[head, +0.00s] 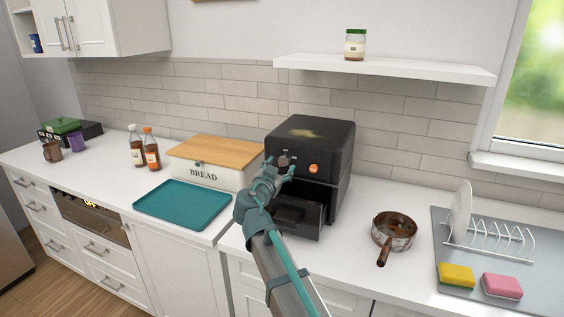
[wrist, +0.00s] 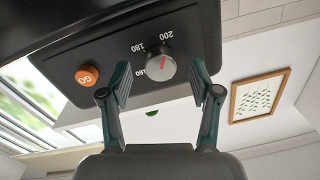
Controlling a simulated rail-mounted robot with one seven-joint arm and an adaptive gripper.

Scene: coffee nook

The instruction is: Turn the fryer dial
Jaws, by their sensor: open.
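The black air fryer (head: 340,165) stands on the counter against the tiled wall. Its grey round dial (wrist: 161,63) has a red pointer line and the marks 160, 180 and 200 around it; the wrist view is upside down. In the head view the dial (head: 284,160) is partly behind my gripper. My gripper (head: 279,168) is in front of the fryer panel. In the wrist view my gripper (wrist: 161,78) is open, with one finger to each side of the dial. I cannot tell whether either finger touches it.
An orange GO button (wrist: 87,75) sits beside the dial. The fryer drawer (head: 298,216) is pulled out below my gripper. A bread box (head: 205,176) and teal tray (head: 182,204) are to the left. A pan (head: 394,232) is to the right. A shelf (head: 385,67) hangs above.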

